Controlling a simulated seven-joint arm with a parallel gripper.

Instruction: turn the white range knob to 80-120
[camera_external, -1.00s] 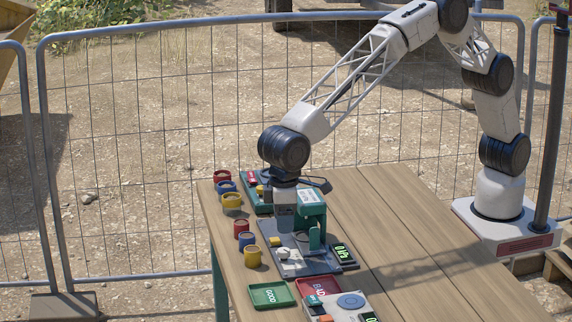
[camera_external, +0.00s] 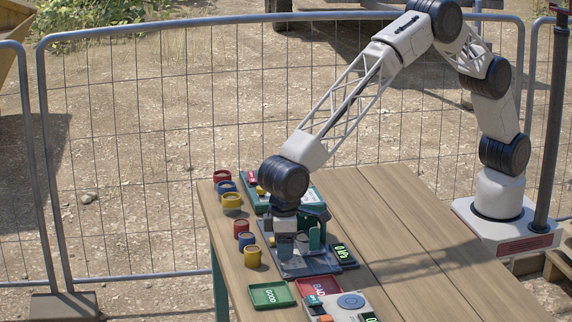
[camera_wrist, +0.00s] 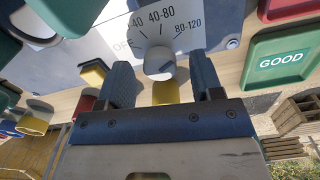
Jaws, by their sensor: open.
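The white range knob (camera_wrist: 158,61) shows in the wrist view at the middle, on a white dial plate (camera_wrist: 165,20) with the marks 40-80 and 80-120 and a partly hidden OFF at the left. I cannot tell for sure which mark the knob points at. My gripper (camera_wrist: 161,72) is open, with one dark finger on each side of the knob; I cannot tell whether they touch it. In the external view my gripper (camera_external: 286,243) is low over the dark panel (camera_external: 310,266) and hides the knob.
A green GOOD tray (camera_external: 271,295) and a red BAD tray (camera_external: 318,287) lie in front of the panel. A small display (camera_external: 343,254) is at its right. Several coloured cups, one yellow (camera_external: 253,257), stand along the left. The table's right side is clear.

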